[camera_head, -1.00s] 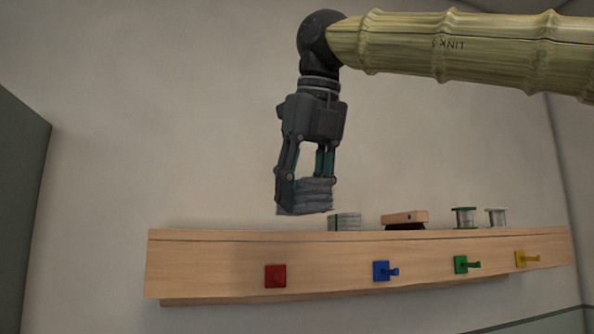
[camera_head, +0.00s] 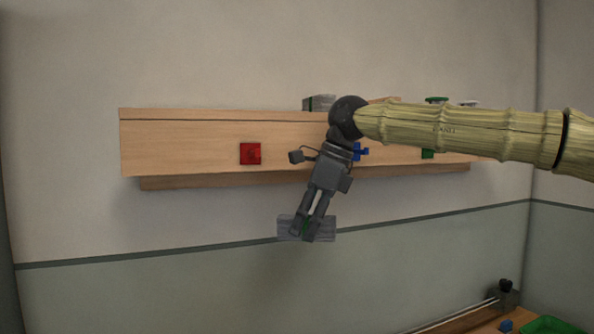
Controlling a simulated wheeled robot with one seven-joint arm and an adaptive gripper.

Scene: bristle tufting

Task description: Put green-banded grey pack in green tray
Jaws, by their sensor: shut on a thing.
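My gripper (camera_head: 306,228) is shut on a grey pack (camera_head: 289,227) and holds it in the air below the shelf, in front of the wall. A strip of green shows on this pack between the fingers, which hide most of its middle. Another grey pack (camera_head: 323,102) with a green band lies on top of the shelf, partly hidden by my wrist. The green tray (camera_head: 556,326) is at the bottom right corner, cut off by the picture's edge. My gripper is well above and left of it, and apart from it.
The wooden shelf (camera_head: 190,143) bears a red square peg (camera_head: 250,153), and blue and green pegs partly hidden by my arm. Green and white spool tops show on it at right. A wooden bench (camera_head: 470,322) with a blue item (camera_head: 506,326) is beside the tray. Space below the shelf is clear.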

